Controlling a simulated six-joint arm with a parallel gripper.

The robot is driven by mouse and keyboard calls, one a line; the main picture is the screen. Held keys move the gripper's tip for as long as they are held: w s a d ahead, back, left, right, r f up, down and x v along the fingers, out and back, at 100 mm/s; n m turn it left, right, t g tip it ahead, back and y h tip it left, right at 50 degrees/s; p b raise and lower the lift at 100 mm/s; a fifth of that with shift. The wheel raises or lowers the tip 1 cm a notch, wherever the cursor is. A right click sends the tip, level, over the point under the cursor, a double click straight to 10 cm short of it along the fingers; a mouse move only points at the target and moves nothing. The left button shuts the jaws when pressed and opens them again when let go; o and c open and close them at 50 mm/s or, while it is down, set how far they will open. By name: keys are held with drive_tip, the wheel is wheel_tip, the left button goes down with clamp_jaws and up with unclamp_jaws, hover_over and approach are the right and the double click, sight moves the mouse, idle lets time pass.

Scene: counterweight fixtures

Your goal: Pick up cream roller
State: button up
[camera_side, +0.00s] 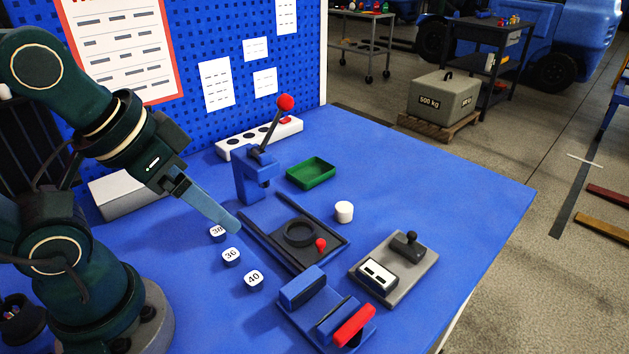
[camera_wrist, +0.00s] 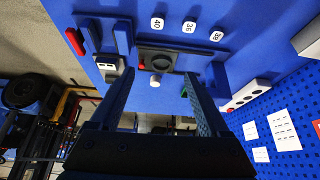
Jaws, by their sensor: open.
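The cream roller (camera_side: 344,212) is a short, pale cylinder standing upright on the blue table, right of the dark fixture with the ring. It also shows in the wrist view (camera_wrist: 155,80), between and beyond my two fingers. My gripper (camera_side: 230,224) is above the table on the left, near the numbered pieces and well apart from the roller. In the wrist view my gripper (camera_wrist: 163,95) has its fingers spread wide with nothing between them.
The dark ring fixture (camera_side: 334,240) lies between my gripper and the roller. A blue lever press (camera_side: 249,177), a green tray (camera_side: 311,171), a grey switch plate (camera_side: 424,259) and a blue clamp block (camera_side: 303,287) stand around. The table's right side is clear.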

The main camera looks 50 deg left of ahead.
drive_tip(key=w+d+r+n+t+h, duration=0.15)
drive_tip(key=w+r+n+t, duration=0.25)
drive_tip(key=w+r+n, duration=0.45)
drive_tip(key=w+d+r+n+t+h, duration=0.1)
drive_tip(key=w+d+r+n+t, duration=0.35)
drive_tip(key=n, duration=0.75)
drive_tip(key=n+g+y, duration=0.2)
drive_tip(key=n+y, duration=0.5)
drive_tip(key=n, duration=1.4)
hover_over(344, 208)
drive_tip(key=s+d, duration=0.3)
wheel_tip(344, 208, down, 10)
drive_tip(key=s+d+f+y, duration=0.1)
drive_tip(key=s+f, duration=0.1)
drive_tip(key=f, duration=0.2)
drive_tip(key=s+d+f+n+y, duration=0.1)
drive_tip(key=s+f, duration=0.1)
drive_tip(key=f, duration=0.3)
drive_tip(key=s+d+f+g+y, duration=0.1)
drive_tip(key=s+f, duration=0.1)
drive_tip(key=f, duration=0.2)
drive_tip(key=shift+s+d+f+n+y, duration=0.25)
drive_tip(key=shift+s+d+f, duration=0.1)
drive_tip(key=shift+s+d, duration=0.05)
drive_tip(key=shift+w+f, duration=0.1)
drive_tip(key=shift+w, duration=0.05)
drive_tip(key=x, duration=1.1)
drive_tip(key=shift+w+a+f, duration=0.1)
drive_tip(key=shift+w+f, duration=0.05)
drive_tip(key=shift+c, duration=0.3)
